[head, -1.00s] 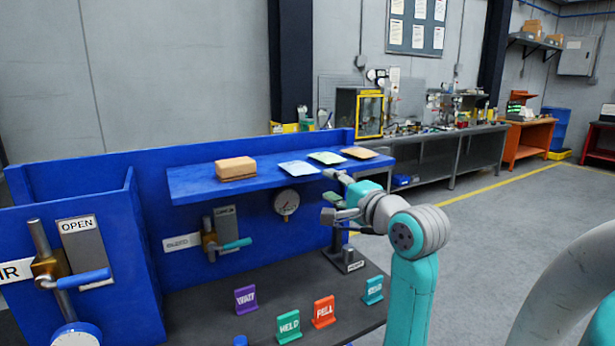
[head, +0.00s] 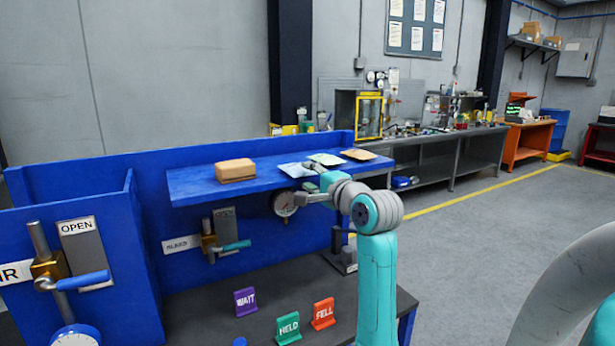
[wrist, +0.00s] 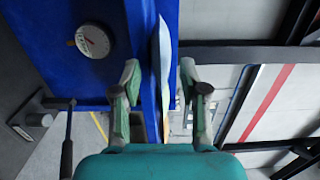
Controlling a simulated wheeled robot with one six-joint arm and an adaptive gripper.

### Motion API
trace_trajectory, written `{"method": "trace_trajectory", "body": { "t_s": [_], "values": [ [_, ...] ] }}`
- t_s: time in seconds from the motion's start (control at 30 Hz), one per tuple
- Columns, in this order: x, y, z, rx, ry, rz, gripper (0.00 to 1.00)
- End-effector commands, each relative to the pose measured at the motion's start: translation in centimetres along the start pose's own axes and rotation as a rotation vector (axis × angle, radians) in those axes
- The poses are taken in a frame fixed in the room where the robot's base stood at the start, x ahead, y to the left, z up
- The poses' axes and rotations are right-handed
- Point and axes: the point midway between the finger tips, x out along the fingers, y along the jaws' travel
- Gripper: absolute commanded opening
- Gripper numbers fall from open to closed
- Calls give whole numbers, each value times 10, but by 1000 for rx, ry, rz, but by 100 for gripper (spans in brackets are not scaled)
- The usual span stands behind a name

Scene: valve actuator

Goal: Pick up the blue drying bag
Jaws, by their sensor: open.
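The pale blue drying bag (head: 292,170) lies flat on the blue shelf (head: 205,190), left of the green bag and right of the brown box. My gripper (head: 304,182) is at the shelf's front edge beside the bag, one finger higher than the other. In the wrist view my gripper (wrist: 159,72) is open. The bag (wrist: 163,45) shows there edge-on as a pale strip between the lines of the two fingers, its overhanging part apart from both. How far the fingers reach over it is hard to tell.
A green bag (head: 326,158) and a tan bag (head: 359,154) lie further right on the shelf. A brown box (head: 235,169) stands at left. A round gauge (head: 285,204) is just below the shelf. Upright WAIT, HELD and FELL signs stand on the bench.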

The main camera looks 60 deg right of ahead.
Motion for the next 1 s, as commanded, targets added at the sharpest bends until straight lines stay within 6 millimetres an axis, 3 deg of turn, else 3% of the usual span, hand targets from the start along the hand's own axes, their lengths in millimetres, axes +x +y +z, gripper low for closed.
{"method": "trace_trajectory", "body": {
  "t_s": [0.47, 0.8, 1.0],
  "values": [
    [8, 0, 0, -1, 0, 1, 44],
    [8, 1, 0, 0, 0, 2, 1],
    [8, -2, 0, -1, 0, 1, 0]
  ]
}}
